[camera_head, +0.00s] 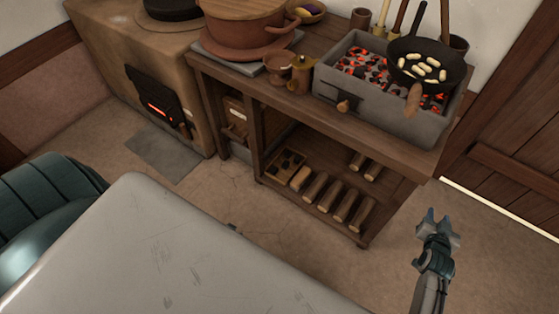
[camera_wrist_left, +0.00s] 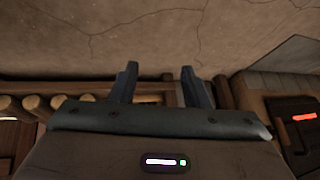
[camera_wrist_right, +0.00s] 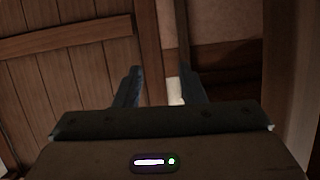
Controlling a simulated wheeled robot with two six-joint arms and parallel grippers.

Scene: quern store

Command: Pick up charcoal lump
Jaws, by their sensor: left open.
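Dark charcoal lumps (camera_head: 360,70) lie among glowing red embers in the grey brazier (camera_head: 340,99) on top of the wooden bench. I cannot single out one lump there. My right gripper (camera_head: 438,217) is at the lower right, in front of the bench and apart from the brazier. Its fingers are apart and empty, also in the right wrist view (camera_wrist_right: 160,78), which faces a plank door. My left gripper (camera_wrist_left: 158,75) is open and empty in the left wrist view, with floor, logs and stove beyond; no charcoal lump shows there. In the head view it is out of sight.
A black pan (camera_head: 450,77) with pale pieces sits over the brazier's right part. A terracotta pot (camera_head: 240,30) and jugs stand on the bench (camera_head: 400,150). The lower shelf holds logs (camera_head: 330,198) and a compartmented box (camera_head: 285,163). A clay stove (camera_head: 140,60) glows at left.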

